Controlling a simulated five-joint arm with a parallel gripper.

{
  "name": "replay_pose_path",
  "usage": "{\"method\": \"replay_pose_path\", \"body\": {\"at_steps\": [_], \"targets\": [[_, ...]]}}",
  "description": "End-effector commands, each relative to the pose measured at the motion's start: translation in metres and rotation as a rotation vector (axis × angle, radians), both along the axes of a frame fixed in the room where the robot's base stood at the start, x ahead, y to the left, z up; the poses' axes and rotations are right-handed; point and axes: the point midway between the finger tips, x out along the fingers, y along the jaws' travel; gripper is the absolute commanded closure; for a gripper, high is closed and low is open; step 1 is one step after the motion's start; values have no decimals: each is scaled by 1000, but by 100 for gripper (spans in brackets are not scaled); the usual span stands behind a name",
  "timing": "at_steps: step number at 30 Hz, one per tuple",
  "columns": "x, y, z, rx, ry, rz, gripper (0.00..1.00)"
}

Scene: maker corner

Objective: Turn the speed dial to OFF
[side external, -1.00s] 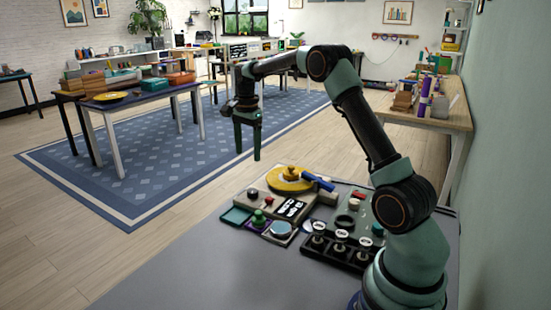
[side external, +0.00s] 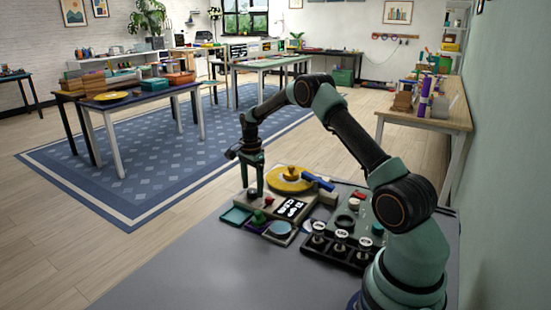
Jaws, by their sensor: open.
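A small, dark round knob (side external: 252,193), probably the speed dial, sits at the left end of a light grey box beside a yellow disc (side external: 290,180). Its pointer and markings are too small to read. My gripper (side external: 253,187) points down at the knob. Its fingers are open, one on each side of the knob in the picture. I cannot tell whether they touch it. The fingers hide part of the knob.
A red button (side external: 269,200) and a black panel with white marks (side external: 291,208) are close on the right. A green knob (side external: 259,217), a teal tray (side external: 236,216) and a blue-handled tool (side external: 318,182) are nearby. The grey tabletop (side external: 200,270) in front is clear.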

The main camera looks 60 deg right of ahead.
Motion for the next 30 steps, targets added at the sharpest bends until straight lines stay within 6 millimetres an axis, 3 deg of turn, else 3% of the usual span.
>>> {"method": "replay_pose_path", "body": {"at_steps": [12, 14, 18, 19, 30], "targets": [[0, 0, -9, 0, -1, 0, 23], [0, 0, -9, 0, -1, 0, 42], [0, 0, -9, 0, 0, 0, 96], [0, 0, -9, 0, 0, 0, 100], [0, 0, -8, 0, 0, 58, 100]]}}
